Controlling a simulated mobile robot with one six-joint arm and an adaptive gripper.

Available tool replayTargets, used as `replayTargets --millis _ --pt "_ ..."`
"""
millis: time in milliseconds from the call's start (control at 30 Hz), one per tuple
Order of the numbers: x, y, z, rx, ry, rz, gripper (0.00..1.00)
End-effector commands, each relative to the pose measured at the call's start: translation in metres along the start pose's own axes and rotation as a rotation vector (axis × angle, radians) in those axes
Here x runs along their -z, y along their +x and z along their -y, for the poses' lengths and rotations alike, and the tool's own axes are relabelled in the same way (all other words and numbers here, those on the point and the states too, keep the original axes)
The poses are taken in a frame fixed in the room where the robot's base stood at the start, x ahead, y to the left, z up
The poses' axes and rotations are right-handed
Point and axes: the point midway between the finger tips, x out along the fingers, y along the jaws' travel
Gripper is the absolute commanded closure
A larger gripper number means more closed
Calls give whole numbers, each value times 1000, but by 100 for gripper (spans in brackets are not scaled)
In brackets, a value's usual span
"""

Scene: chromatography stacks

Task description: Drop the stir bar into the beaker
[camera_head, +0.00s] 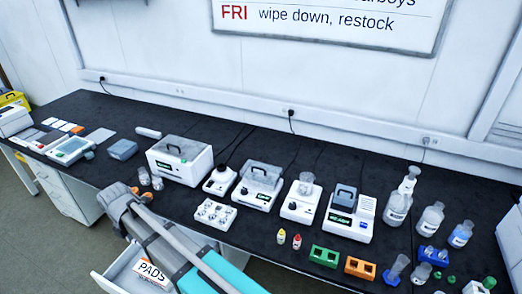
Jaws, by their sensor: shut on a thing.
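A clear glass beaker (306,181) stands upright on a white stirrer unit (299,208) in the middle of the bench. My grey and teal arm comes in from the bottom and reaches to the left-front edge of the bench. I cannot make out my gripper at its end. I cannot make out a stir bar anywhere in this view.
White instruments with grey lids (180,158) (260,183) (348,210) flank the stirrer. A white rack (215,215), small bottles (281,236), green (324,255) and orange blocks (360,267) lie in front. Squirt bottles (398,203) stand right. A drawer (125,272) is open below.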

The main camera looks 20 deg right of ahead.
Motion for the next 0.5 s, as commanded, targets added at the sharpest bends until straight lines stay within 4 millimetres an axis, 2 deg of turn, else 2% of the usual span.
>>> replayTargets --millis 33,200,500 --pt "0 -17 0 0 0 0 65" --pt "0 -35 0 0 0 0 65" --pt "0 -44 0 0 0 0 65"
